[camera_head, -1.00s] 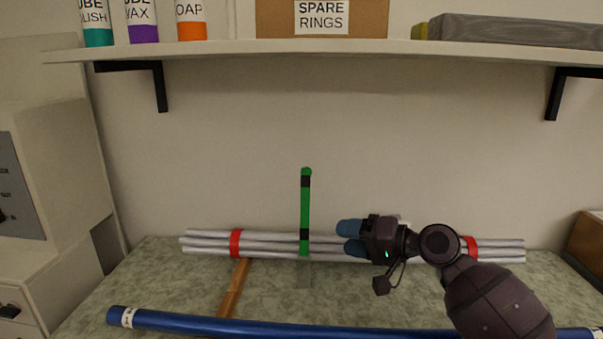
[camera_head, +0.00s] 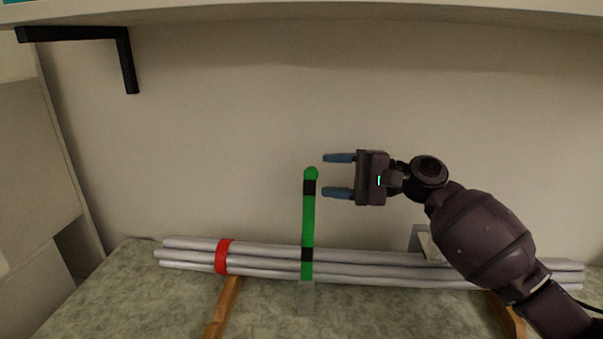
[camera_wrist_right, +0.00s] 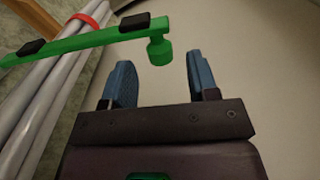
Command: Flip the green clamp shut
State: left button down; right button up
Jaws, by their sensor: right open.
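Nothing is held. My left gripper does not show.
The rods form a bundle with a red band (camera_head: 222,257), resting on wooden supports (camera_head: 223,308) on the mottled green bench (camera_head: 120,290). A shelf (camera_head: 300,12) runs overhead with a black bracket (camera_head: 126,60). A grey block (camera_head: 416,238) sits behind the rods.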

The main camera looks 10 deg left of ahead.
jog(key=a, duration=0.6)
jog(key=shift+w, duration=0.1)
jog(key=shift+c, duration=0.5)
grip_shut()
